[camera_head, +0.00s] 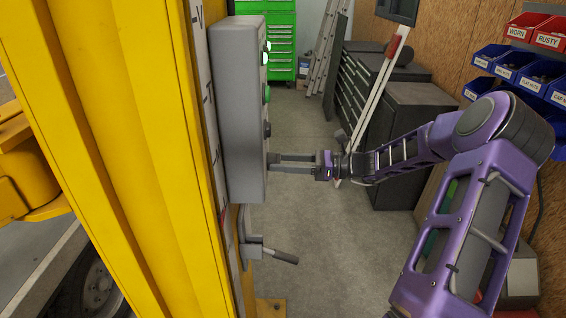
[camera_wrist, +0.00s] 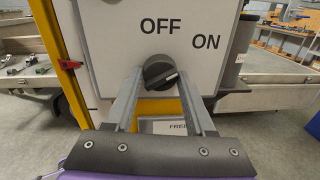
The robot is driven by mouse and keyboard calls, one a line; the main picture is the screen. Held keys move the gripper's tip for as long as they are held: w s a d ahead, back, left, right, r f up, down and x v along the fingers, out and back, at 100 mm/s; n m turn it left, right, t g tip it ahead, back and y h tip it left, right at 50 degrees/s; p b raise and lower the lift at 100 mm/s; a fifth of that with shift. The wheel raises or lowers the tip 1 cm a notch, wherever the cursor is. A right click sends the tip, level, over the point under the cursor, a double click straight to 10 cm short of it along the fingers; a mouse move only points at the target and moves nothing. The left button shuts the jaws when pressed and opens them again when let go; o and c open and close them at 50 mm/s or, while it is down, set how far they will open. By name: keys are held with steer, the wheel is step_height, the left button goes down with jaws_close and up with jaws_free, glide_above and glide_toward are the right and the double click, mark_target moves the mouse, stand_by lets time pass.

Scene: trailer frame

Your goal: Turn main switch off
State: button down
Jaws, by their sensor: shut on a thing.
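The main switch (camera_wrist: 160,72) is a round dark knob with a raised ridge on a light panel marked OFF above it and ON at upper right. Its ridge slants, with one end towards the right, on the ON side. My gripper (camera_wrist: 160,80) has one finger on each side of the knob and is shut on it. In the head view, my gripper (camera_head: 272,163) reaches left to the lower front face of the grey control box (camera_head: 241,110). The knob between the fingertips is hard to make out there.
The box is mounted on a yellow post (camera_head: 140,120). A green button (camera_head: 267,93) and a dark knob (camera_head: 267,129) sit above my gripper. A lever (camera_head: 280,255) sticks out below the box.

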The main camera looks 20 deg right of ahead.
steer(key=shift+n, duration=0.3)
steer(key=n+y+b, duration=0.1)
steer(key=n+b, duration=0.1)
steer(key=n, duration=0.9)
steer(key=shift+d+f+n+b, duration=0.1)
steer(key=shift+n+b, duration=0.2)
steer(key=shift+b, duration=0.1)
steer(key=shift+c, duration=1.2)
jaws_free()
steer(key=v, duration=1.7)
steer(key=shift+d, duration=0.25)
